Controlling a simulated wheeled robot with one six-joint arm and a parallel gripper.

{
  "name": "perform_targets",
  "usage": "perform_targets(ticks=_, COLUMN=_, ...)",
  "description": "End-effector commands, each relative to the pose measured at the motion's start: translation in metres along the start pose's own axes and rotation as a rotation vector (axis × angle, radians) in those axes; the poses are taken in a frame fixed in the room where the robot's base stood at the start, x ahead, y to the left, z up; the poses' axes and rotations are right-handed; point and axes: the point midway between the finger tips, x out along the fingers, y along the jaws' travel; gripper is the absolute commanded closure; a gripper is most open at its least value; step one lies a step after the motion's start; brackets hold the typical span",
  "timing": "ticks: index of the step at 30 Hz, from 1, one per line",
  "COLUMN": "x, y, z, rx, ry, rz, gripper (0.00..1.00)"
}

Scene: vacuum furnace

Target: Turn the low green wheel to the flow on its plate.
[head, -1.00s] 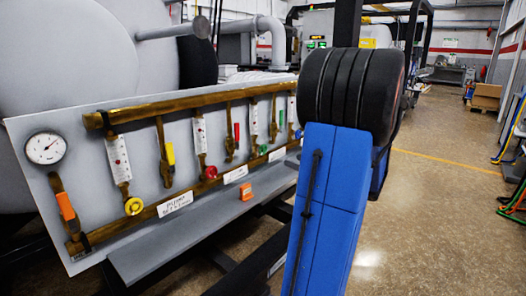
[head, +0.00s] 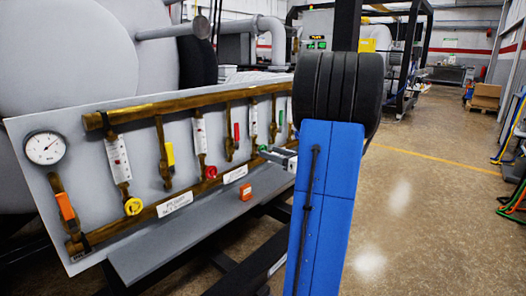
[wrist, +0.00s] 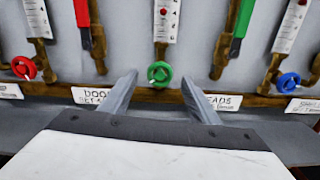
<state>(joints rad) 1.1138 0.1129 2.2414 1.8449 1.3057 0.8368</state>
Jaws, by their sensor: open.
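The low green wheel (wrist: 159,74) sits at the foot of a white flow tube (wrist: 165,22) that has a red float in it. In the wrist view my gripper (wrist: 158,80) is open, with one finger on each side of the wheel and gaps between. I cannot tell whether the fingers reach its depth. The plate (wrist: 92,95) below the wheel is partly covered by my fingers and its text is not fully readable. In the head view my gripper (head: 277,156) is at the panel beside the green wheel (head: 262,149), partly covering it.
A red wheel (wrist: 24,68) is on the left and a blue wheel (wrist: 289,85) on the right. A red lever (wrist: 82,14) and a green lever (wrist: 243,18) hang between the tubes. A grey ledge (head: 190,240) with an orange block (head: 245,191) juts out below.

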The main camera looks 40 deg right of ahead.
Motion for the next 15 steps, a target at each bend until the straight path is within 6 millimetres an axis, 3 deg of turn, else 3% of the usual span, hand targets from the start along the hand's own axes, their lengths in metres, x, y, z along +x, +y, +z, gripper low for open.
perform_targets(ticks=6, x=0.032, y=0.001, z=-0.001, rx=0.001, ry=0.001, rz=0.004, gripper=0.44)
perform_targets(ticks=15, x=0.052, y=0.0, z=0.0, rx=0.0, ry=0.0, rz=0.001, gripper=0.44)
